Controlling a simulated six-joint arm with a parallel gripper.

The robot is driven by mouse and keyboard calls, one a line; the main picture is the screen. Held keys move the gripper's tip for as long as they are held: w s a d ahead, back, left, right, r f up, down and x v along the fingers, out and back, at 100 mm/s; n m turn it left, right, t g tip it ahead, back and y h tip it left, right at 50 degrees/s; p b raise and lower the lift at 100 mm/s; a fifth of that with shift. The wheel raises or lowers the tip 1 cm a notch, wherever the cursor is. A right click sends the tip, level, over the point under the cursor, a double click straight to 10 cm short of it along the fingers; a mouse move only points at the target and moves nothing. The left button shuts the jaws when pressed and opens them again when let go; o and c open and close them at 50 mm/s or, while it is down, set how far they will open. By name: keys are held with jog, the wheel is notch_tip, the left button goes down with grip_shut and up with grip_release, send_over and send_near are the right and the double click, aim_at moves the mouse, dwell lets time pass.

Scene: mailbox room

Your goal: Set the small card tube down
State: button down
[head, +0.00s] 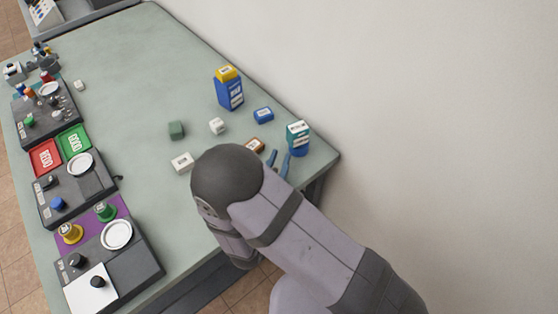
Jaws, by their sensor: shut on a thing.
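My gripper (279,161) is low over the right end of the green table (130,60), with its two blue fingers showing past my dark wrist. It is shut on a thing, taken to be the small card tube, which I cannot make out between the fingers. A teal-and-white labelled block (298,130) sits on or just in front of a blue round piece (300,149), close right of the fingers. A brown piece with a white label (255,146) lies just left of the fingers, partly hidden by my wrist.
Red (45,157) and green trays and dark device panels line the left edge. The table's middle is clear; a wall borders the right.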

jog(key=shift+f, duration=0.25)
jog(key=shift+f, duration=0.15)
jog(key=c, duration=1.6)
grip_release()
jog(key=shift+o, duration=0.2)
jog(key=shift+s, duration=0.1)
jog(key=b+v, duration=0.2)
jog(key=v, duration=0.3)
jog(key=shift+s+a+f, duration=0.1)
jog(key=shift+s, duration=0.05)
jog(key=shift+o, duration=0.5)
jog(key=shift+v, duration=0.9)
